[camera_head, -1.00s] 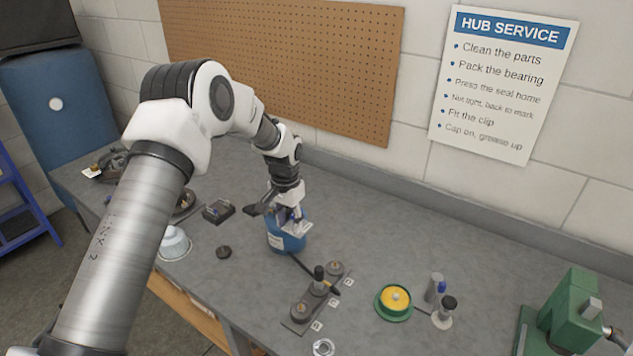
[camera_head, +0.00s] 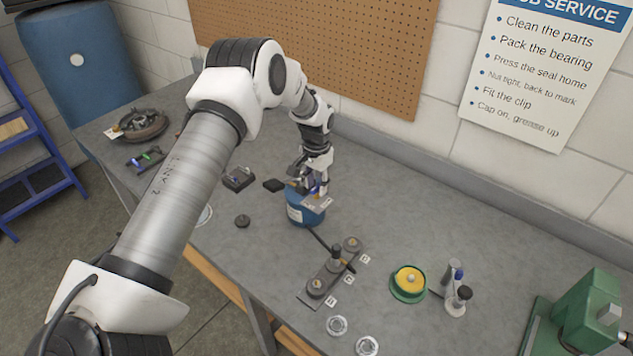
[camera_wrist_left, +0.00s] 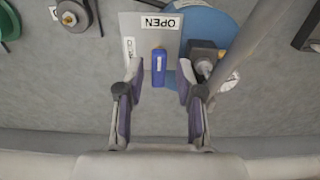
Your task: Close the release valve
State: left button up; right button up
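The release valve shows in the left wrist view as a blue handle (camera_wrist_left: 158,67) on a grey plate (camera_wrist_left: 146,27). The plate has an OPEN label at its top and a second, sideways label at its left edge. The plate sits over a round blue can (camera_head: 304,212), which stands on the bench in the head view. My left gripper (camera_wrist_left: 158,78) is open, with one finger on each side of the blue handle and a visible gap to both. In the head view my left gripper (camera_head: 312,182) is over the can and partly hides the valve. My right gripper is not in view.
A dark fitting (camera_wrist_left: 205,57) sits right of the handle. On the bench, a dark block with knobs (camera_head: 332,272), a green and yellow dish (camera_head: 408,283) and small bottles (camera_head: 457,298) lie to the right. A green press (camera_head: 585,315) stands at far right.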

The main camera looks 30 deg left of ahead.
pick_arm(q)
jog(key=shift+s+d+r, duration=0.1)
jog(key=shift+s+r, duration=0.05)
jog(key=shift+s, duration=0.05)
grip_shut()
jog(key=shift+n, duration=1.5)
jog(key=n, duration=0.4)
jog(key=shift+b, duration=0.3)
jog(key=n, duration=0.5)
jog(key=shift+n, duration=0.4)
jog(key=n, duration=0.5)
jog(key=shift+f+p, duration=0.2)
jog(key=shift+p, duration=0.2)
jog(key=shift+s, duration=0.1)
